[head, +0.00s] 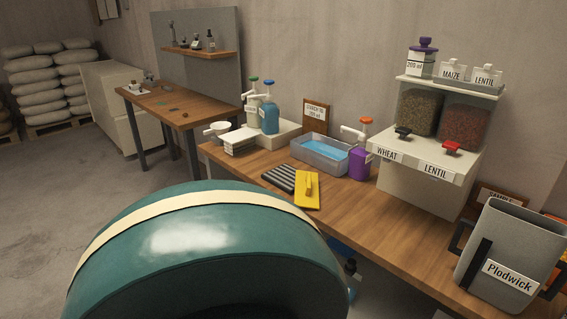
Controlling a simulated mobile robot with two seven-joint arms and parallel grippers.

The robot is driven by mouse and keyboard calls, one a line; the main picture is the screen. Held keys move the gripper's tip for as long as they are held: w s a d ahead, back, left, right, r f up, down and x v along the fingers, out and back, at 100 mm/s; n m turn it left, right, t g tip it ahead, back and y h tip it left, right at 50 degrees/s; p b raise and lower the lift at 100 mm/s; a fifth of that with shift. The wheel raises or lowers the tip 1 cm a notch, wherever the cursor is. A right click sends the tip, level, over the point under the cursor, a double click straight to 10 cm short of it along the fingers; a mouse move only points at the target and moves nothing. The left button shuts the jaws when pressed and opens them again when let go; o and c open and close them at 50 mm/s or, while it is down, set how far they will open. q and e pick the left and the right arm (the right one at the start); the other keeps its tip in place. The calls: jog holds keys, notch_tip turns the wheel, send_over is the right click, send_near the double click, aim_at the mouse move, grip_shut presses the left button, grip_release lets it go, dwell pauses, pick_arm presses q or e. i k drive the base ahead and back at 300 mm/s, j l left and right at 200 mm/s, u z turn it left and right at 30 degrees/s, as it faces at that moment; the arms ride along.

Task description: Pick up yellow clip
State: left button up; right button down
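A small yellow clip (308,184) stands on a flat yellow plate or sheet (304,202) on the wooden bench (350,224). It is beside a dark ribbed mat (279,178), near the bench's front edge. The clip looks like a narrow upright piece, and its colour nearly merges with the yellow under it. Neither of my grippers is in view.
A large teal rounded shape (200,242) with a cream stripe fills the lower left foreground; I cannot tell what it is. Behind the clip are a blue-filled tray (319,167) and a purple pump bottle (360,160). A grey Plodwick bin (505,240) stands right.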

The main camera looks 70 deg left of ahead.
aim_at(308, 186)
jog(key=u, duration=2.1)
jog(key=k+z, duration=0.1)
jog(key=z, duration=1.15)
jog(key=u, duration=1.3)
jog(key=i+j+z, duration=0.15)
jog(key=z, duration=0.3)
jog(key=i+j+z, duration=0.1)
jog(key=z, duration=0.35)
jog(key=i+j+z, duration=0.1)
jog(key=j, duration=0.25)
jog(key=i+j+z, duration=0.1)
jog(key=j, duration=0.3)
jog(key=i+j+z, duration=0.1)
jog(key=j, duration=0.25)
